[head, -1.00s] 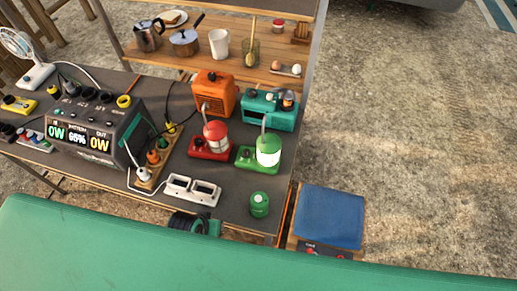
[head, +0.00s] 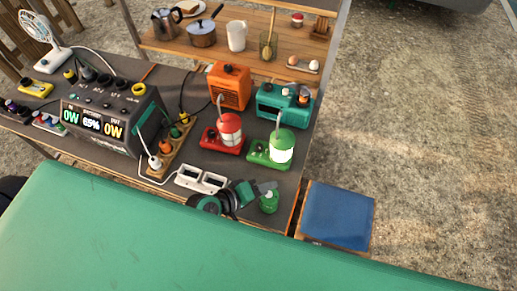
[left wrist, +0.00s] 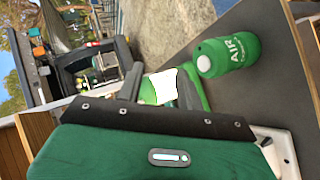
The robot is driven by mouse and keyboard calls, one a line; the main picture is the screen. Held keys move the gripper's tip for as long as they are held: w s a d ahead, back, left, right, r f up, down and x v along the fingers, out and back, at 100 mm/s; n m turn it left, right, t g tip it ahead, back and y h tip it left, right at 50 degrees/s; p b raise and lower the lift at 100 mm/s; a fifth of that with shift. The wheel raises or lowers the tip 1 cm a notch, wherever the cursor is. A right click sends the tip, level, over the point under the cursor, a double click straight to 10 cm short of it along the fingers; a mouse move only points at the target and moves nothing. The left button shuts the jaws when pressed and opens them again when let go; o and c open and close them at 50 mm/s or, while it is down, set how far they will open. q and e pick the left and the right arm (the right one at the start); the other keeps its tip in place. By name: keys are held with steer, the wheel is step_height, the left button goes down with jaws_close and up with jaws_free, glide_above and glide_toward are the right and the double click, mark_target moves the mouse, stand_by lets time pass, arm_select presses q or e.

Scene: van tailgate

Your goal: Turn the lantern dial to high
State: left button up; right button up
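A green lantern (head: 282,147) with a lit white shade and a wire handle stands on a green base near the table's right edge. A red lantern (head: 229,130) stands on a red base to its left. A dark knob shows on each base, but its setting is too small to read. My left gripper (head: 264,188) is at the table's front edge, in front of the green lantern and close to a green canister (head: 268,202). In the left wrist view the fingers of my left gripper (left wrist: 160,92) look apart, with nothing clearly held. My right gripper is not in view.
The canister, marked AIR, also shows in the left wrist view (left wrist: 228,52). A teal radio (head: 284,103) and an orange box (head: 229,87) stand behind the lanterns. A power station (head: 112,120) stands at left.

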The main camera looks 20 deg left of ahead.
mark_target(258, 148)
arm_select(q)
steer(key=w+a+r+n+t+y, duration=0.1)
steer(key=w+n+t, duration=0.25)
steer(key=n, duration=0.45)
steer(key=w+r+n+t+y, duration=0.1)
steer(key=w+n+t+y, duration=0.2)
steer(key=n, duration=0.4)
steer(key=a+f+n+g+y, duration=0.1)
steer(key=a+f+n+y, duration=0.15)
steer(key=f+n, duration=0.4)
steer(key=a+f+n+g+y, duration=0.1)
steer(key=a+f+n+y, duration=0.2)
steer(key=n, duration=0.7)
steer(key=shift+y, duration=0.35)
steer(key=x, duration=1.3)
steer(key=shift+w+d+p, duration=0.3)
steer(key=shift+d, duration=0.05)
steer(key=shift+c, duration=0.3)
steer(key=c, duration=0.6)
